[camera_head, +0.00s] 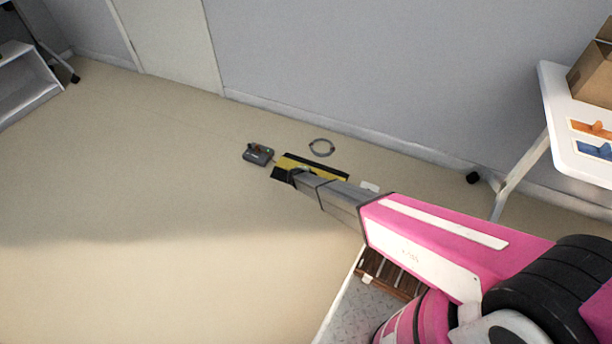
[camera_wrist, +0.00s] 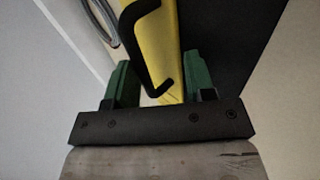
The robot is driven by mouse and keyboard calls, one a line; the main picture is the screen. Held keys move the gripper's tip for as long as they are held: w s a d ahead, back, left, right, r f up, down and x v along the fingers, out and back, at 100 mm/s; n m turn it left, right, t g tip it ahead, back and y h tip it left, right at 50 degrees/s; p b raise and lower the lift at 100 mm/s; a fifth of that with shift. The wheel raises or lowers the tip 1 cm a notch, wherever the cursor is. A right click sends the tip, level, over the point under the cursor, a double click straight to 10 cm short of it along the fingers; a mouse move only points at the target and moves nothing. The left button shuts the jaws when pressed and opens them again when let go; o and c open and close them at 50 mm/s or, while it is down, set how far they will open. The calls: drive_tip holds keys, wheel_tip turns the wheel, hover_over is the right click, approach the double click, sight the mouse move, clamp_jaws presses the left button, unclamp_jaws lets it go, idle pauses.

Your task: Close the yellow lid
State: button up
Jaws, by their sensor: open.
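The yellow lid (camera_head: 322,172) shows as a yellow and black flat piece low by the floor near the back wall, partly hidden behind my arm. In the wrist view the yellow lid (camera_wrist: 158,42) is a long yellow strip with a bent black handle (camera_wrist: 138,55) on it, and a black area lies to its right. My gripper (camera_wrist: 160,78) is open, with its two green fingers spread either side of the strip's near end and the handle's lower end between them. I cannot tell whether the fingers touch it or how far the lid stands open.
A white table (camera_head: 556,110) with a cardboard box stands at the right.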

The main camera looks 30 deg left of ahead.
drive_tip(key=a+v, duration=0.1)
drive_tip(key=v, duration=0.9)
drive_tip(key=shift+s+d+r, duration=0.25)
drive_tip(key=shift+d+r, duration=0.1)
drive_tip(key=shift+d, duration=0.15)
drive_tip(key=w+d+r+m+g+h, duration=0.1)
drive_tip(key=w+d+r+m+h, duration=0.15)
drive_tip(key=w+d+r, duration=0.65)
drive_tip(key=w+d+r+m+g+h, duration=0.15)
drive_tip(key=d+r+m, duration=0.35)
drive_tip(key=d, duration=1)
drive_tip(key=w+d+r+m+g+h, duration=0.1)
drive_tip(key=w+d+r+m+g, duration=0.15)
drive_tip(key=w+d+r, duration=0.75)
drive_tip(key=s+d+r+m+g+y, duration=0.1)
drive_tip(key=s+d+r+m, duration=0.2)
drive_tip(key=d, duration=0.8)
drive_tip(key=s+d+r+m+g+y, duration=0.1)
drive_tip(key=s+d+r+m, duration=0.2)
drive_tip(key=s+d+r, duration=0.5)
drive_tip(key=s+d+r+m+g+y, duration=0.1)
drive_tip(key=s+d+r, duration=0.4)
drive_tip(key=d, duration=1.1)
wheel_tip(320, 180, up, 3)
drive_tip(key=shift+s+d+f+m+g+y, duration=0.1)
drive_tip(key=shift+s+d+m+g+y, duration=0.3)
drive_tip(key=shift+m, duration=0.7)
drive_tip(key=shift+a, duration=0.15)
